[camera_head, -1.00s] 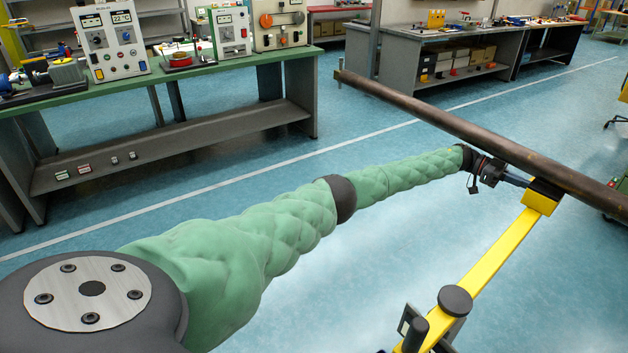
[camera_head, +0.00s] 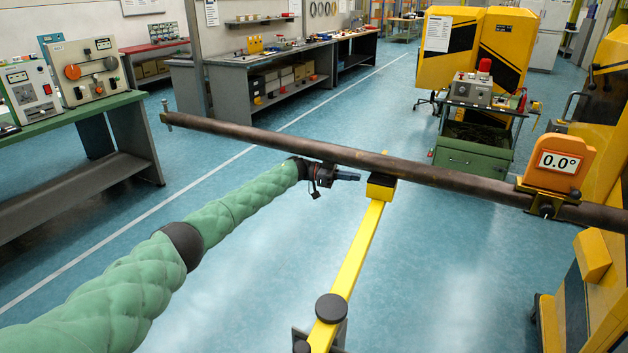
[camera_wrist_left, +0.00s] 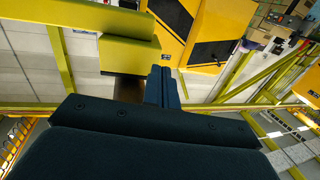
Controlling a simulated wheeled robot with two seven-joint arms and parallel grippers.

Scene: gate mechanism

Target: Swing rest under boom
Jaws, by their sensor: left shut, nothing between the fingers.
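The boom (camera_head: 300,149) is a long brown metal tube crossing the head view, with its free end at the left. The rest (camera_head: 357,252) is a yellow arm. Its yellow block (camera_head: 381,187) sits directly under the boom in the head view; whether they touch I cannot tell. In the left wrist view the block (camera_wrist_left: 130,56) is close to the fingers. My left gripper (camera_head: 350,176) is shut and empty, just left of the block and below the boom. Its fingers (camera_wrist_left: 162,88) show together in the left wrist view. My right gripper is not in view.
An orange gauge reading 0.0° (camera_head: 558,163) is on the boom at the right, by the yellow machine (camera_head: 606,277). A dark round knob (camera_head: 331,308) tops the rest's near end. A green cart (camera_head: 472,159) stands behind. Open floor lies left of the rest.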

